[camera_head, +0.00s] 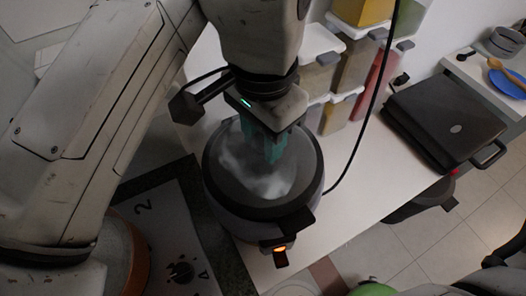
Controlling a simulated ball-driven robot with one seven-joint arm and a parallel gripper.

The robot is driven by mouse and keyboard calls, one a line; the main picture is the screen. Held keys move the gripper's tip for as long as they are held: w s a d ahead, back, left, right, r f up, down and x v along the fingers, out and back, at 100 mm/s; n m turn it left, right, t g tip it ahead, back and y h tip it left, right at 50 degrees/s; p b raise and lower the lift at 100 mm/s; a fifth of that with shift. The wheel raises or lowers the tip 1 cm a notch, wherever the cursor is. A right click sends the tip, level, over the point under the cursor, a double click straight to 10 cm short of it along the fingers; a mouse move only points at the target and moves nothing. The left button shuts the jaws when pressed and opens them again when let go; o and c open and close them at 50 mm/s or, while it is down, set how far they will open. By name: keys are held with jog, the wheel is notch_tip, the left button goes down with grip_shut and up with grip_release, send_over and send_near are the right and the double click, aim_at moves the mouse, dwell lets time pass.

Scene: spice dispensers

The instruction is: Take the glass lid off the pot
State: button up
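The dark round pot (238,222) stands on the white counter in the middle of the head view. Its round lid (258,188) lies across the top, with a dark rim and a cloudy, whitish, see-through middle. My gripper (274,158) points down over the upper middle of the lid, with its teal fingers close together. The fingers and wrist hide the lid's centre, so I cannot see a knob or whether the fingers hold or touch it.
Several spice dispensers (352,68) stand behind the pot. A black closed grill (445,122) sits at right, with free white counter (365,180) between it and the pot. A black cable (366,125) runs down beside the pot. A numbered panel (175,235) lies at left.

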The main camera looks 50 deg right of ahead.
jog(key=shift+f, duration=0.25)
grip_shut()
